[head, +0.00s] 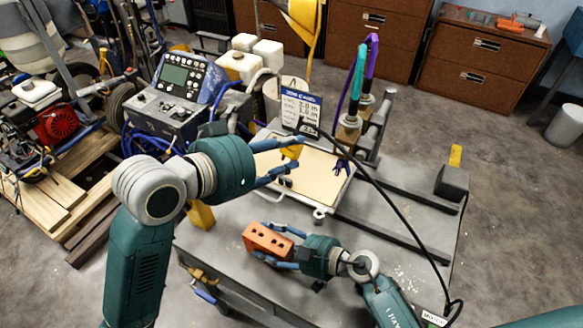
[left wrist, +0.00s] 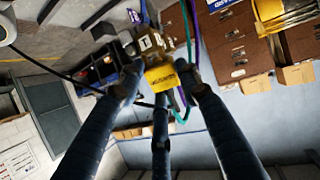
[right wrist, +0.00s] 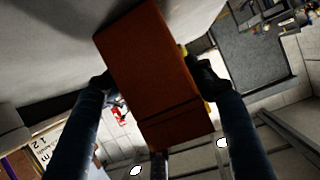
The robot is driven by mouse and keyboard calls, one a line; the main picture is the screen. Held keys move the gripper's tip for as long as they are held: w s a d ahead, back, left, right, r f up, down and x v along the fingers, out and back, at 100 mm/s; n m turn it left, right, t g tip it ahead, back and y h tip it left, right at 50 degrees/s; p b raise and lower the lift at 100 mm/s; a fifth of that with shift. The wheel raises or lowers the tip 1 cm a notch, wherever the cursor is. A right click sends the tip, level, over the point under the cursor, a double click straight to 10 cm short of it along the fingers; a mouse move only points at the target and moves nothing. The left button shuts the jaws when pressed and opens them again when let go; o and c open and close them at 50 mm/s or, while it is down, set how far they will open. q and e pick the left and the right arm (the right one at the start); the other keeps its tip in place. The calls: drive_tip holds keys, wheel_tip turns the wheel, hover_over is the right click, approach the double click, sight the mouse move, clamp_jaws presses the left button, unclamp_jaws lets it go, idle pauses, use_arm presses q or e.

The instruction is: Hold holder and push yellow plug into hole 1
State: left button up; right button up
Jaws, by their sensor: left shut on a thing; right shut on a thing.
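The yellow plug (head: 292,151) is between the fingers of my left gripper (head: 298,158), raised over the tray area. In the left wrist view the yellow plug (left wrist: 161,77) shows dark lettering and sits between the fingertips. The orange-brown holder (head: 268,239), a block with several round holes in its visible face, is at the table's near side. My right gripper (head: 262,246) is shut on it. The holder (right wrist: 155,75) fills the middle of the right wrist view, a finger on each side. The plug is apart from the holder, above and to its right. I cannot tell which hole is 1.
A framed beige tray (head: 318,182) lies behind the holder. A small sign (head: 301,108) stands at its back. A black cable (head: 395,205) crosses the table to the right. A control box (head: 180,90) stands at the left. Bare grey table lies around the holder.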

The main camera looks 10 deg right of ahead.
use_arm(q)
drive_tip(key=shift+s+a+f+n+t+h, duration=0.15)
drive_tip(key=shift+s+a+f+n+t, duration=0.75)
drive_tip(key=shift+f, duration=2.7)
drive_tip(key=shift+s+a+f+m+t+h, duration=0.1)
drive_tip(key=shift+s+a+f+t, duration=0.3)
drive_tip(key=shift+a+f+t, duration=1.55)
drive_tip(key=shift+s+a+f+n+t+h, duration=0.15)
drive_tip(key=shift+s+a+f+n, duration=0.9)
drive_tip(key=shift+f, duration=4.15)
drive_tip(key=shift+w+a+f+m, duration=0.1)
drive_tip(key=shift+w+a+m, duration=0.35)
drive_tip(key=shift+m, duration=0.1)
drive_tip(key=shift+s+a, duration=0.1)
drive_tip(key=shift+s, duration=0.05)
drive_tip(key=shift+s+f, duration=0.1)
drive_tip(key=shift+f, duration=1.05)
drive_tip(key=shift+r, duration=0.15)
drive_tip(key=shift+r, duration=0.6)
drive_tip(key=shift+r, duration=0.15)
